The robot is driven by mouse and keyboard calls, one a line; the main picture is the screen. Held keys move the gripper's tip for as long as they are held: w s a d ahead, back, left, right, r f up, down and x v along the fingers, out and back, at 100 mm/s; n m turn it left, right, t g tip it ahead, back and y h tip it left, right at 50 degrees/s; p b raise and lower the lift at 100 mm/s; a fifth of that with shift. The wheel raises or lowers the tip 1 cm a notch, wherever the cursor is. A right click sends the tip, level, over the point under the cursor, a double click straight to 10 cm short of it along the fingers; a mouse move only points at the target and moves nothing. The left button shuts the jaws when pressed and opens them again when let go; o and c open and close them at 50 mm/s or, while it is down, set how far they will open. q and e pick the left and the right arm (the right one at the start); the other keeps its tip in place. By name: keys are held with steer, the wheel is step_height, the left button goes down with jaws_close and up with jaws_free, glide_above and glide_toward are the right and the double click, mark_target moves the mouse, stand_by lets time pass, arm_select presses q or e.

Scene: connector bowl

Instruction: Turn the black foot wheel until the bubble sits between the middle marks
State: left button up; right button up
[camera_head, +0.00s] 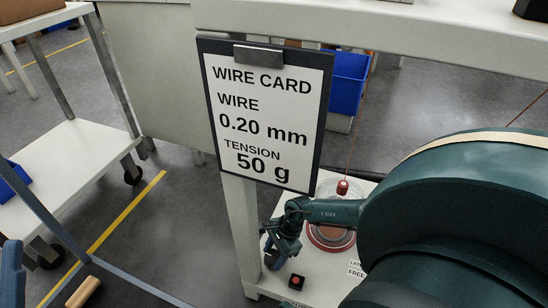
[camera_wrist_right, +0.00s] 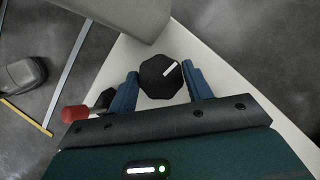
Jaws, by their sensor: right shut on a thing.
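The black foot wheel (camera_wrist_right: 161,77) is a faceted knob with a white line on its top, at the corner of a white surface in the right wrist view. My right gripper (camera_wrist_right: 163,84) has its two blue fingers on either side of the wheel and is shut on it. In the head view my right gripper (camera_head: 272,252) reaches down at the left edge of a low white stand (camera_head: 318,273); the wheel is hidden there. I cannot make out the bubble or its marks in either view.
A wire card (camera_head: 265,113) hangs in front of the stand. A round clear and reddish device with a red knob (camera_head: 342,187) stands behind my right arm. A white cart (camera_head: 75,160) is at left.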

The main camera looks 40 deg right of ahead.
steer(key=shift+m, duration=0.4)
steer(key=o, duration=1)
arm_select(q)
steer(key=shift+f+n, duration=0.25)
steer(key=shift+n, duration=0.15)
arm_select(e)
steer(key=shift+r, duration=0.1)
arm_select(q)
steer(key=shift+s+d+f+n+g+y+p, duration=0.15)
steer(key=shift+f+n+g+y+p, duration=0.2)
steer(key=shift+f+n+y+p, duration=0.5)
steer(key=shift+s+f+n+g+y+p, duration=0.25)
steer(key=shift+f+n+y+p, duration=0.3)
steer(key=shift+f+y+p, duration=0.55)
steer(key=shift+s+d+f+n+g+y+p, duration=0.1)
steer(key=shift+f+n+g+y+p, duration=0.3)
steer(key=shift+f+n+y+p, duration=0.55)
arm_select(e)
steer(key=shift+s+v, duration=0.15)
steer(key=shift+v, duration=3.1)
steer(key=shift+s+v, duration=0.15)
steer(key=shift+v, duration=3.1)
arm_select(q)
steer(key=shift+r+m, duration=0.25)
